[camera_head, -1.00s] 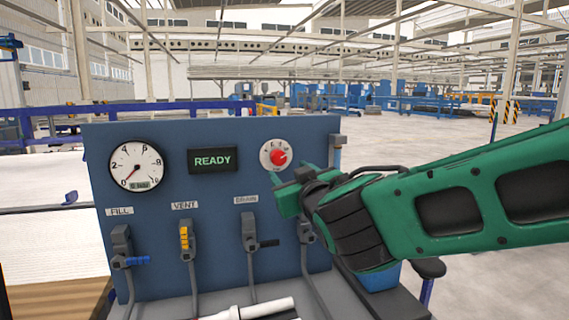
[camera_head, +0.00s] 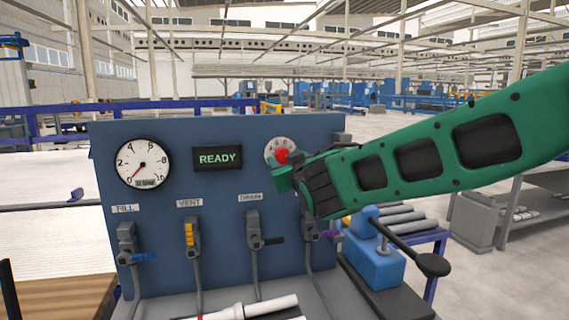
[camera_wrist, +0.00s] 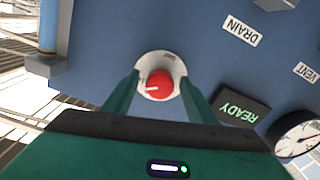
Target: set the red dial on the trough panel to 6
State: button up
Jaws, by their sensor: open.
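The red dial (camera_head: 283,155) sits on a round white scale plate at the upper right of the blue trough panel (camera_head: 225,255). In the wrist view the red dial (camera_wrist: 159,85) lies between the two fingers of my gripper (camera_wrist: 160,92), with a pale pointer mark toward the left. The fingers are open on either side of it; I cannot tell whether they touch it. In the head view my gripper (camera_head: 281,178) is at the dial's lower edge and partly covers the scale. The scale numbers are too small to read.
The panel also bears a round gauge (camera_head: 143,163), a READY display (camera_head: 217,158) and several valve levers below, labelled FILL, VENT and DRAIN. White pipes (camera_head: 250,308) lie in front of the panel. A blue vise-like block (camera_head: 375,262) stands to the right.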

jog(key=shift+c, duration=0.7)
jog(key=c, duration=0.9)
jog(key=shift+d, duration=0.1)
jog(key=shift+n, duration=7.8)
